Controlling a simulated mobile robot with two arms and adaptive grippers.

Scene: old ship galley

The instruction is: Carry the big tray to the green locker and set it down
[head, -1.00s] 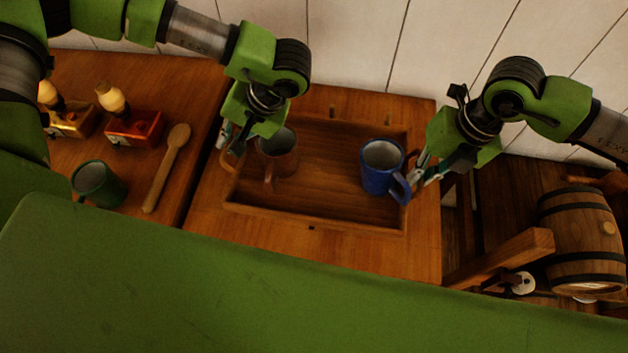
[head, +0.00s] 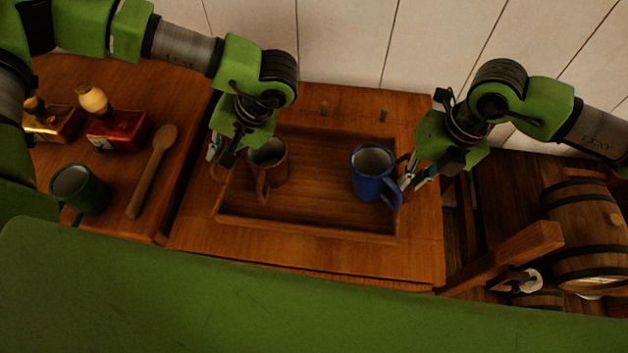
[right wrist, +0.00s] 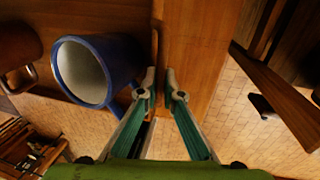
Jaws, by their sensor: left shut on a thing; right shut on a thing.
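The big tray (head: 318,231) is a brown wooden tray with raised rims, above or on a wooden tabletop; I cannot tell whether it touches. A brown mug (head: 270,160) stands upright in its left part. A blue mug (head: 370,180) stands upright near its right end. My left gripper (head: 218,160) is shut on the tray's left end, its fingertips partly hidden. My right gripper (head: 408,180) is shut on the right end, beside the blue mug. In the right wrist view its fingers (right wrist: 164,88) close on the tray's side, close to the blue mug (right wrist: 90,70). The green locker is not visible.
A tabletop on the left holds a green mug (head: 82,190), a wooden spoon (head: 152,170) and a red box-shaped object (head: 117,132). A barrel (head: 585,235) and a wooden beam (head: 510,252) stand at the right. A white plank wall (head: 350,40) is behind.

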